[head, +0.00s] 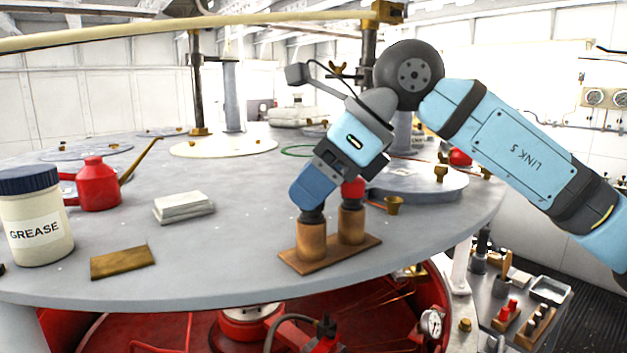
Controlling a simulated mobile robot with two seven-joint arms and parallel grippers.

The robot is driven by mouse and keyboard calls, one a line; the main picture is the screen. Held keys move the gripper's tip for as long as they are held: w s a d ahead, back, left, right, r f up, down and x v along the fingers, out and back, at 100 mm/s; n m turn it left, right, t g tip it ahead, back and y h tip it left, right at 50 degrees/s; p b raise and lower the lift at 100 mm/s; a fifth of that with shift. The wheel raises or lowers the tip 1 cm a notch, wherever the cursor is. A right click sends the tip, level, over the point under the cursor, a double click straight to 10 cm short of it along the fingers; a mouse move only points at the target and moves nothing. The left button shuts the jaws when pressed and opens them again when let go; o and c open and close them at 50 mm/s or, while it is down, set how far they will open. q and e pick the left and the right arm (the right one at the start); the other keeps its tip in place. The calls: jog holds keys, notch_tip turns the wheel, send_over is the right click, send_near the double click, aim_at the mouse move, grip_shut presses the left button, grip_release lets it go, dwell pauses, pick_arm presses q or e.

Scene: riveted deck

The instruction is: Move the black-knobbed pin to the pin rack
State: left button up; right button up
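The black-knobbed pin (313,215) stands upright in the left of two copper-coloured sockets on a brown base plate (330,258), near the front edge of the round grey deck. A red-knobbed pin (353,191) is in the right socket. My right gripper (312,205) points down over the black knob, and its blue finger hides the top of it. The far finger is hidden, so I cannot tell if it grips. At lower right, small wooden blocks hold red knobs (508,310) and dark knobs (540,322); I cannot tell which is the pin rack. My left gripper is out of view.
A grease jar (35,225), a red oil can (98,185), a white block (183,207) and a brass plate (122,262) lie on the left. The deck's front edge is close.

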jog(key=shift+o, duration=0.2)
jog(key=b+v, duration=0.2)
jog(key=v, duration=1.2)
jog(key=shift+a, duration=0.1)
